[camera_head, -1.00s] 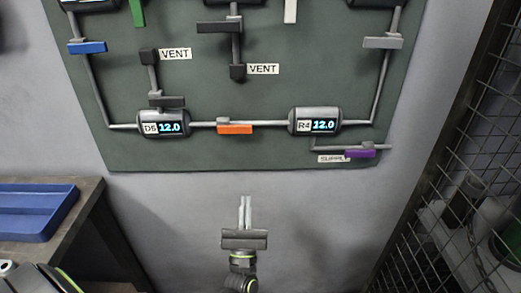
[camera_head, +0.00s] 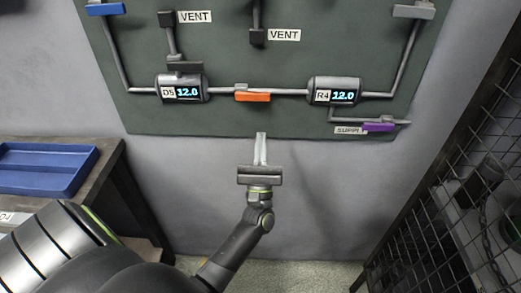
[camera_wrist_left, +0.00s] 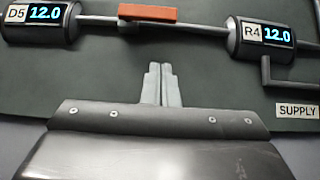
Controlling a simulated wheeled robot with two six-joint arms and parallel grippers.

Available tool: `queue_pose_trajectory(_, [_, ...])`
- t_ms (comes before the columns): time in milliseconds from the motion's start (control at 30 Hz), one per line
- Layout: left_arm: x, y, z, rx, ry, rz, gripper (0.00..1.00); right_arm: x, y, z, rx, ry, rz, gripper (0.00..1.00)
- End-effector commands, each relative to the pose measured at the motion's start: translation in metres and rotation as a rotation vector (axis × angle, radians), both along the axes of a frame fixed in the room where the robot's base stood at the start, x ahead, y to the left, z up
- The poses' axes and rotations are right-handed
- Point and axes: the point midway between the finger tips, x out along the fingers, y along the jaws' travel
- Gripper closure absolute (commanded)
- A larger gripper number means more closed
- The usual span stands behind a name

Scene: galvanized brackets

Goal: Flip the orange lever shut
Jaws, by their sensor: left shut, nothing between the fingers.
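The orange lever (camera_head: 253,97) sits on the horizontal pipe between the gauges D5 (camera_head: 182,89) and R4 (camera_head: 334,91), both reading 12.0. Its bar lies along the pipe. In the left wrist view the orange lever (camera_wrist_left: 147,13) is near the top, beyond the fingertips. My left gripper (camera_head: 261,136) is shut and empty, pointing up at the lower edge of the panel, below the lever and apart from it in the picture. Its closed fingers (camera_wrist_left: 157,68) also show in the left wrist view. My right gripper is not in view.
The dark green panel (camera_head: 230,120) also carries a blue lever (camera_head: 106,9), a purple lever (camera_head: 379,127) and grey and black ones. A blue tray (camera_head: 40,170) lies on a bench at left. A wire mesh partition (camera_head: 450,180) stands at right.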

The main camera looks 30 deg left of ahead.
Motion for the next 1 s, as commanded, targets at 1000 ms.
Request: queue_pose_trajectory(1000, [0.025,0.015,0.068,-0.001,0.0,0.001,1.0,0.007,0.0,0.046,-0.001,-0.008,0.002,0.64])
